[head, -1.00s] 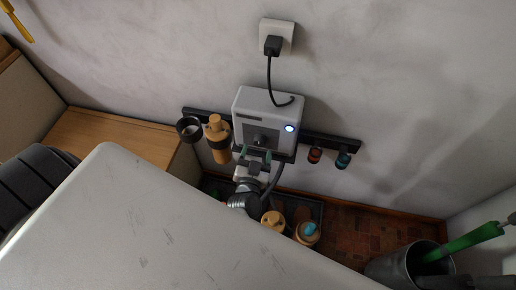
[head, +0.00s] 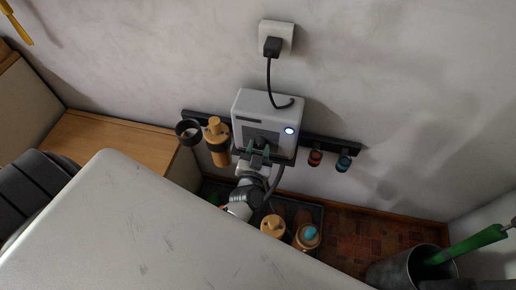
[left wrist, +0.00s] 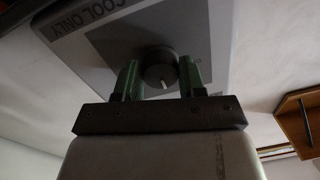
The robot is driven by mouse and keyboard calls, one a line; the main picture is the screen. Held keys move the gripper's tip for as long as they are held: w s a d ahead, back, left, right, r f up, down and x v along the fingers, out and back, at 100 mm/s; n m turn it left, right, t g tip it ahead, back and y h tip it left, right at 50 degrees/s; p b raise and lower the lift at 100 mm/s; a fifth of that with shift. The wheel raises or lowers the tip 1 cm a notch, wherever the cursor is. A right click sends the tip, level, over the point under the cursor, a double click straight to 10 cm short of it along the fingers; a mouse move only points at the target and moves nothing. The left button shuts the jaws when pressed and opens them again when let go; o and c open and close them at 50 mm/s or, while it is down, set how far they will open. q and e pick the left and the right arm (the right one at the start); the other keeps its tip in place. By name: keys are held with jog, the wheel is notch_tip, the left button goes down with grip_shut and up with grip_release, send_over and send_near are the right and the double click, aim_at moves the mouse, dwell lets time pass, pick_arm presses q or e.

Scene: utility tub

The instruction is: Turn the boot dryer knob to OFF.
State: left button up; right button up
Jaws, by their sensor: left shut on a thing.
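The boot dryer (head: 270,106) is a pale grey box on the wall with a lit bluish-white lamp (head: 289,131). Its dark round knob (left wrist: 158,70) shows in the left wrist view, with a pale mark near its lower edge. The label "COOL ONLY" (left wrist: 95,12) is at the upper left there; I see no OFF label. My left gripper (head: 259,147) is at the dryer's front, with its green fingers on both sides of the knob, also in the left wrist view (left wrist: 159,80). It is shut on the knob. In the head view the gripper largely hides the knob. My right gripper is out of view.
A black rail (head: 330,143) crosses the wall, with tan (head: 217,142), red (head: 315,157) and teal (head: 343,162) items along it. A plug (head: 272,46) sits in the socket above. A metal bucket (head: 398,268) stands at the lower right. A large pale surface (head: 150,220) fills the lower left.

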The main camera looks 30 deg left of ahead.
pick_arm(q)
jog(key=n, duration=0.3)
jog(key=shift+n+p, duration=0.3)
jog(key=shift+p, duration=0.05)
jog(key=n, duration=0.3)
jog(key=shift+n, duration=0.3)
jog(key=n, duration=0.3)
jog(key=shift+n+h, duration=0.3)
jog(key=shift+n, duration=1.4)
jog(key=o, duration=0.9)
jog(key=shift+r, duration=0.1)
